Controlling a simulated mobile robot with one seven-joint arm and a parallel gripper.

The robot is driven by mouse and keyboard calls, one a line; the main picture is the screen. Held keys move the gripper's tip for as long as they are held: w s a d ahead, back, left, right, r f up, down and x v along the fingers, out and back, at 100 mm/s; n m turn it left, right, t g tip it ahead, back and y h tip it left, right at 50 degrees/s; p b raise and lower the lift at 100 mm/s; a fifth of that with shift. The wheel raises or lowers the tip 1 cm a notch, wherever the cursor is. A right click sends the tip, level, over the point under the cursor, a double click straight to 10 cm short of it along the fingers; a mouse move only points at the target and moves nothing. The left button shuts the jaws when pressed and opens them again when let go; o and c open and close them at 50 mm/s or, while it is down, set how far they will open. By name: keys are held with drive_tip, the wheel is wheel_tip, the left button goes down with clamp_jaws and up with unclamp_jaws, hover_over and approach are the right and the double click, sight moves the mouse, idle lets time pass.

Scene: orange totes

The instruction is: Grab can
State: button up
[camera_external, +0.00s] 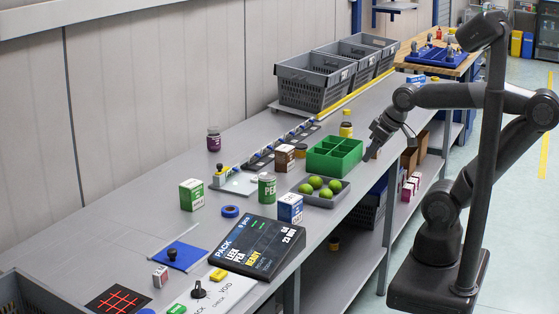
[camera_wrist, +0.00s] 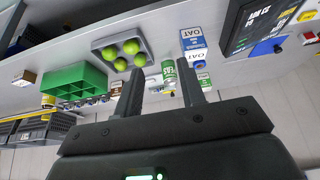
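A green can with a white PEA label (camera_external: 267,188) stands upright on the grey bench, left of the tray of green fruit. It also shows in the wrist view (camera_wrist: 168,74), between my two fingers in the picture and well beyond them. My gripper (camera_external: 377,143) is at the bench's right edge, right of the green divided bin and apart from the can. In the wrist view its two fingers (camera_wrist: 160,88) are spread with nothing between them, so it is open and empty. The wrist view is turned upside down.
A grey tray (camera_external: 342,198) of green fruit and a green divided bin (camera_external: 335,158) stand between my gripper and the can. A blue-and-white box (camera_external: 290,208), a brown box (camera_external: 284,158) and a tilted display (camera_external: 258,247) are near the can. Grey crates (camera_external: 312,82) stand behind.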

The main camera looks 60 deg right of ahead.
drive_tip(key=shift+o, duration=0.4)
drive_tip(key=o, duration=0.9)
drive_tip(key=shift+c, duration=0.2)
drive_tip(key=shift+w, duration=0.1)
